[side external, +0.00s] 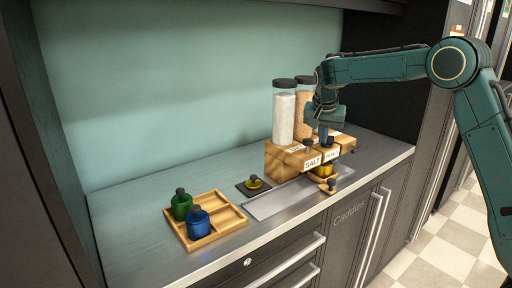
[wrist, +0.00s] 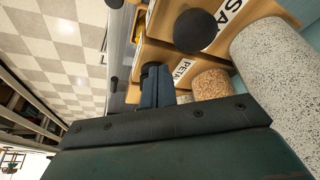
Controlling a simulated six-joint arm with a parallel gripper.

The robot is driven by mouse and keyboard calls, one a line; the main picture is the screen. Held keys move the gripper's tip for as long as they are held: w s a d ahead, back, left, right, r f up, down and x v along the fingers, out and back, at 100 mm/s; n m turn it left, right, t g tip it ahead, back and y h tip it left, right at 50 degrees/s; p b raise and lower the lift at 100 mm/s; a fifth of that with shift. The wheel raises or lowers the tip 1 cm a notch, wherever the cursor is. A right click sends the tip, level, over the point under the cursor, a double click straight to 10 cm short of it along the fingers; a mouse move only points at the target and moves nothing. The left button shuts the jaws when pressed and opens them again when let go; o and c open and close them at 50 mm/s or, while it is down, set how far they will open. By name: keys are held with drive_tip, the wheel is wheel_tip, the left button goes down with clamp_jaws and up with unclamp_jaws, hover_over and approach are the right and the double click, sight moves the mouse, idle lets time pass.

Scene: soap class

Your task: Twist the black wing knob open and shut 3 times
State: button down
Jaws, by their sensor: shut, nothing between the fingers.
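A wooden dispenser (side external: 285,160) labelled SALT stands beside one labelled PETALS or similar. Black knobs stick up at their fronts: one by the SALT label (side external: 308,142), also large and round in the wrist view (wrist: 196,30), and one by the other label (side external: 331,141), also in the wrist view (wrist: 152,69). I cannot make out which has wings. My gripper (side external: 323,136) points down at the second dispenser's knob, its blue fingers (wrist: 157,88) shut and empty. In the wrist view the fingers partly cover that knob; whether they touch it I cannot tell.
Clear jars of white grains (side external: 284,117) and orange grains (side external: 303,108) top the dispensers. A metal strip (side external: 275,202) lies in front. A wooden tray (side external: 228,228) holds green and blue bottles at left.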

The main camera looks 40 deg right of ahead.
drive_tip(key=shift+w+m+g+h, duration=0.15)
drive_tip(key=shift+w+m+g, duration=0.1)
drive_tip(key=shift+m, duration=0.45)
drive_tip(key=shift+w+m+g+h, duration=0.15)
drive_tip(key=shift+w+m+g, duration=0.1)
drive_tip(key=shift+m, duration=0.45)
drive_tip(key=shift+w+d, duration=0.2)
drive_tip(key=shift+w, duration=0.35)
idle(1.1)
drive_tip(key=shift+w+d, duration=0.55)
drive_tip(key=shift+w, duration=0.05)
idle(0.4)
drive_tip(key=shift+s, duration=0.25)
idle(1.4)
drive_tip(key=shift+s+d, duration=0.25)
drive_tip(key=shift+s, duration=0.3)
drive_tip(key=w+v, duration=0.1)
drive_tip(key=v, duration=0.6)
drive_tip(key=shift+r, duration=0.15)
idle(0.4)
drive_tip(key=shift+s+a, duration=0.1)
idle(0.4)
